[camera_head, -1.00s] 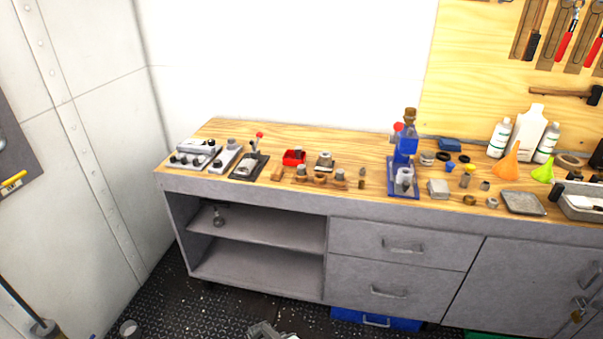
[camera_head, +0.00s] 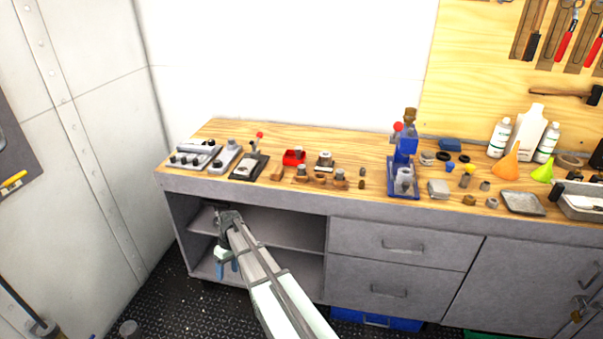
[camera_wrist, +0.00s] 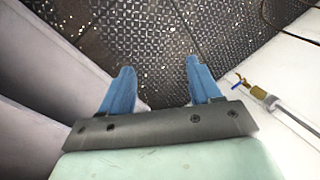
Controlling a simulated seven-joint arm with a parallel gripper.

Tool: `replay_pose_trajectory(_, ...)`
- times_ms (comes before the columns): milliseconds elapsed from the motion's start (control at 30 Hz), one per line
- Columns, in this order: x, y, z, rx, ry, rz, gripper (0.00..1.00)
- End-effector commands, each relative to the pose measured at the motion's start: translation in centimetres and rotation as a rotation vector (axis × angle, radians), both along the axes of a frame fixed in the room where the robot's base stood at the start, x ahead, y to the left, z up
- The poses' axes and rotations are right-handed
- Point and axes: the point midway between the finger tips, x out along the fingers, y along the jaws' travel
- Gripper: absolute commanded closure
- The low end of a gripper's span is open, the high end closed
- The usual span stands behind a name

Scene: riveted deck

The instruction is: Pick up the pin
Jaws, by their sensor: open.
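My gripper (camera_head: 228,270) hangs in front of the open shelf bay under the bench, its blue fingers pointing down. In the wrist view my gripper (camera_wrist: 160,64) is open, with nothing between its fingers and the deck floor beyond them. I cannot say for sure which thing is the pin. A small grey upright piece stood on the upper shelf (camera_head: 285,228) in the earlier view; my arm now covers that spot. The wrist view shows no pin.
The wooden bench top (camera_head: 300,140) holds a blue press (camera_head: 405,150), a red box (camera_head: 293,157), small metal parts and bottles. Drawers (camera_head: 395,245) are right of the bay. A blue case (camera_head: 375,320) lies below.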

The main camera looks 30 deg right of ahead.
Motion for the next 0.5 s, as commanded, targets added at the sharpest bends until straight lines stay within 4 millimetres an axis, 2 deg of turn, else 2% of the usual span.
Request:
replay_pose_trajectory(33, 2.3, -0.3, 1.7, 0.009, -0.025, 0.012, 0.37)
replay_pose_trajectory(100, 4.6, -0.7, 4.0, 0.021, -0.057, 0.032, 0.37)
replay_pose_trajectory(267, 9.4, -1.4, 9.8, 0.049, -0.127, 0.080, 0.37)
replay_pose_trajectory(500, 15.7, -2.8, 19.4, 0.082, -0.235, 0.156, 0.37)
